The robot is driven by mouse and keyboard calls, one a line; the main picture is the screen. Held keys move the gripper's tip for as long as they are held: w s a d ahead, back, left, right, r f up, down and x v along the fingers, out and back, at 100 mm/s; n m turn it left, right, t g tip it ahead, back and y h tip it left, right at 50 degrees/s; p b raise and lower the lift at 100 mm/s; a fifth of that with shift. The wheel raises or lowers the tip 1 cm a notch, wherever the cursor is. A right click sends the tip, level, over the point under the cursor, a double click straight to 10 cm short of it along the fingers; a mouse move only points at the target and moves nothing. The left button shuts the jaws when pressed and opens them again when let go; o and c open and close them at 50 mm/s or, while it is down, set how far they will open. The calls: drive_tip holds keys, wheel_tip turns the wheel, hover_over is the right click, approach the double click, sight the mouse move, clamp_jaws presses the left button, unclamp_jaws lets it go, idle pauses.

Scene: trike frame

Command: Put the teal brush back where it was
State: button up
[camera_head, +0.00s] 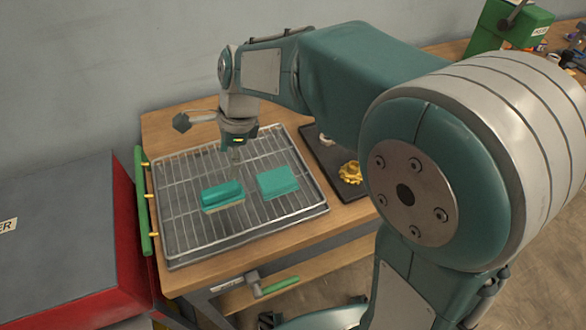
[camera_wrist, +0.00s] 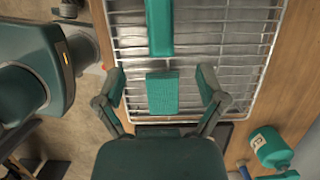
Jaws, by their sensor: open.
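The teal brush (camera_head: 222,193), with a pale bristle side beneath, lies on the wire rack (camera_head: 180,245), left of a flat teal block (camera_head: 278,182). In the wrist view the brush (camera_wrist: 160,25) is at the top, beyond my fingertips, and the block (camera_wrist: 162,93) appears between my fingers. My gripper (camera_head: 238,153) is open and empty, pointing down above the back part of the rack in the head view. Its spread fingers also show in the wrist view (camera_wrist: 161,82). Neither object touches a finger; exact height above the rack is unclear.
The rack sits on a wooden table (camera_head: 165,128). A dark tray (camera_head: 316,165) with a yellow gear (camera_head: 350,173) lies to its right. A red cabinet (camera_head: 125,235) stands at left. A green bottle (camera_wrist: 270,146) shows in the wrist view. Bare rack surrounds the two teal objects.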

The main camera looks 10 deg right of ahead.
drive_tip(key=s+d+r+n+t+h, duration=0.1)
drive_tip(key=s+d+r+n+t, duration=0.1)
drive_tip(key=s+d+n, duration=0.5)
drive_tip(key=s+d+r+n+t+h, duration=0.2)
drive_tip(key=s+d+n, duration=0.6)
drive_tip(key=d, duration=0.5)
drive_tip(key=shift+d+r+t, duration=0.25)
drive_tip(key=shift+r+t, duration=0.5)
drive_tip(key=shift+t, duration=0.45)
